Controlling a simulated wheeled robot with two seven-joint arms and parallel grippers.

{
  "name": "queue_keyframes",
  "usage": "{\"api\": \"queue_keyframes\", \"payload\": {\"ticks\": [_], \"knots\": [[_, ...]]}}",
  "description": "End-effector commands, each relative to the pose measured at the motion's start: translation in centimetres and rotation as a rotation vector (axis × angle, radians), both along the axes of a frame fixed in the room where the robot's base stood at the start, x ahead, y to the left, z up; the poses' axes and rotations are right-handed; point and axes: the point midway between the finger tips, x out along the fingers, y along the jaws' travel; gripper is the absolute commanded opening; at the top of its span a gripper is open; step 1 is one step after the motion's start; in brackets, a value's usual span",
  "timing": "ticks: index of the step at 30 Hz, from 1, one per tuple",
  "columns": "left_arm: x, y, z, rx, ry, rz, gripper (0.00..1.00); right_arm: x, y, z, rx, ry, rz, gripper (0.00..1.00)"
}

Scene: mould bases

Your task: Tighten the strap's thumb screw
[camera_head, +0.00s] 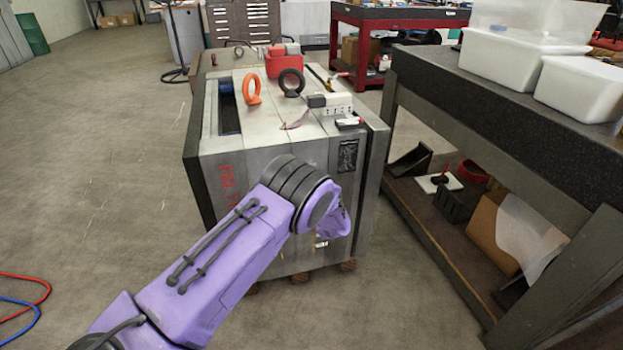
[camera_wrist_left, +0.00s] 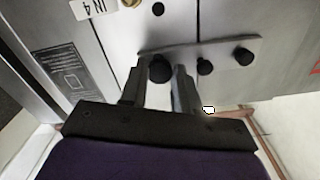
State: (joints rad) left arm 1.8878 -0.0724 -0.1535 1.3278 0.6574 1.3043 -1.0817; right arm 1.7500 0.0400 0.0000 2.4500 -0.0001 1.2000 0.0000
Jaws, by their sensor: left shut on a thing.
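The strap (camera_wrist_left: 222,50) is a thin grey metal plate on the mould base's side face in the left wrist view. Several dark round heads show along it. One, the black thumb screw (camera_wrist_left: 160,72), sits at the strap's left end, between the two fingers of my left gripper (camera_wrist_left: 163,67), which is shut on it. The mould base (camera_head: 260,140) is a large grey steel block in the head view. There my purple left arm reaches to its near face and hides the fingers, strap and screw. My right gripper is in neither view.
An orange lifting ring (camera_head: 251,88), a black ring (camera_head: 291,82) and a red bin (camera_head: 286,65) are on top of the mould base. A dark workbench (camera_head: 490,110) with white tubs (camera_head: 580,88) stands close on the right. The floor at left is mostly open.

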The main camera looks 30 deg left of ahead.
Motion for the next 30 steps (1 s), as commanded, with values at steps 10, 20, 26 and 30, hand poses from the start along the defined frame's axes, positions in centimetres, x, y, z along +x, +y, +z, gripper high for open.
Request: {"api": "queue_keyframes", "payload": {"ticks": [10, 20, 26, 30], "knots": [[0.0, -0.2, -0.2, -0.002, 0.004, -0.004, 0.57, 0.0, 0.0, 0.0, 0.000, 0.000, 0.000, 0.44], [-0.7, -0.8, 0.0, -0.002, 0.003, -0.002, 0.57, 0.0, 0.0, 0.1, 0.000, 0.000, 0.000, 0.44], [-3.7, -4.4, 0.0, 0.000, 0.004, -0.003, 0.57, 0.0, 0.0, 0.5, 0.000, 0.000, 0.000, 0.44], [-5.6, -6.7, 0.0, 0.000, 0.003, -0.003, 0.57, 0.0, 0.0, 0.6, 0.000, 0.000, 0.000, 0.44]]}}
